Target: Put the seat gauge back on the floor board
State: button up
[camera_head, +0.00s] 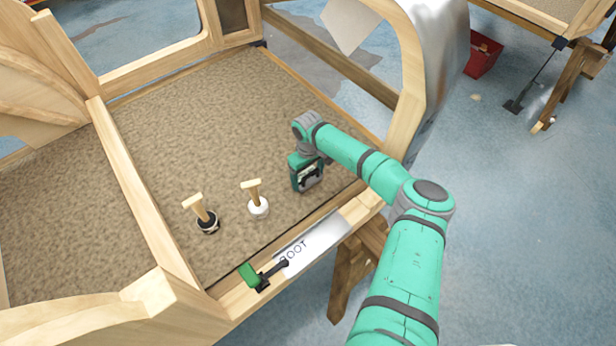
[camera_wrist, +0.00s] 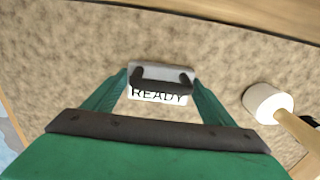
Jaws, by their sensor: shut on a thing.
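The floor board (camera_head: 200,125) is a wide speckled brown panel inside a wooden frame; it also fills the wrist view (camera_wrist: 60,45). My gripper (camera_head: 307,178) is low over its right front part. In the wrist view my gripper (camera_wrist: 160,84) is shut on a small grey piece with a dark bracket (camera_wrist: 162,72), which I take for the seat gauge. A white label reading READY (camera_wrist: 157,97) shows just below it in the picture. In the head view the gripper hides most of the held piece. I cannot tell whether it touches the board.
A white-headed mallet (camera_head: 258,208) and a dark-headed one (camera_head: 207,222) stand on the board left of my gripper. A curved wooden post (camera_head: 408,100) rises at right. The board's back is clear.

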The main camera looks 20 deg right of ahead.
jog(key=shift+f, duration=0.3)
jog(key=shift+f, duration=0.15)
jog(key=o, duration=1.3)
jog(key=shift+o, duration=0.2)
notch_tip(320, 180, up, 12)
